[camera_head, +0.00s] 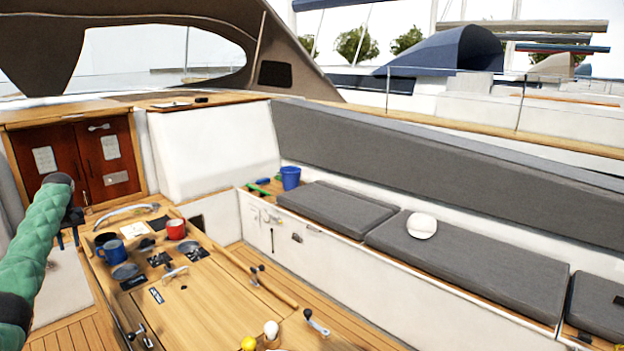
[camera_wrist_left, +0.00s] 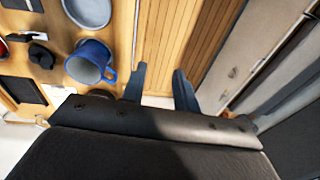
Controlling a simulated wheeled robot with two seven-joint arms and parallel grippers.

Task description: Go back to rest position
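My left gripper (camera_head: 68,240) shows at the left of the head view, at the end of my green-sleeved arm, left of the cockpit table. Its fingers point down. In the left wrist view the two fingers (camera_wrist_left: 159,70) stand apart with nothing between them, so it is open and empty. A blue mug (camera_wrist_left: 90,62) shows to the left of the fingers in that view, apart from them. My right gripper is in neither view.
The wooden table (camera_head: 215,305) holds a blue mug (camera_head: 114,252), a dark mug (camera_head: 103,239), a red mug (camera_head: 176,229) and a grab handle (camera_head: 126,213). A bench with grey cushions (camera_head: 470,265) carries a white cap (camera_head: 421,225) and blue bucket (camera_head: 290,178). Wooden doors (camera_head: 88,158) stand behind.

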